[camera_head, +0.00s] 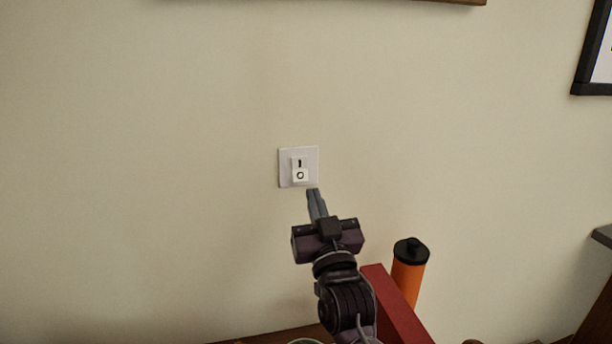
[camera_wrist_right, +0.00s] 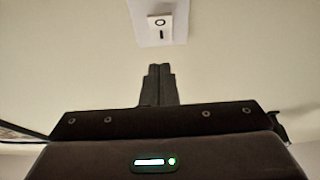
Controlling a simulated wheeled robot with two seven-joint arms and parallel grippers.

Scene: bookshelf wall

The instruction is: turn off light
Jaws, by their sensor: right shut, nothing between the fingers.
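A white light switch (camera_head: 299,167) is on the beige wall, with a rocker marked by a line at the top and a circle at the bottom. It also shows at the top of the right wrist view (camera_wrist_right: 160,24), upside down there. My right gripper (camera_head: 314,191) is shut and empty, its fingertips pointing at the wall just below the switch plate. In the right wrist view its fingers (camera_wrist_right: 160,68) are together, and a strip of wall shows between them and the plate. I cannot tell whether they touch the wall. My left gripper is not in view.
A red block (camera_head: 397,308) and an orange cylinder with a black cap (camera_head: 408,272) stand right of my right arm. A wooden surface (camera_head: 262,337) runs along the bottom. A dark picture frame (camera_head: 590,60) hangs at upper right. The wall left of the switch is bare.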

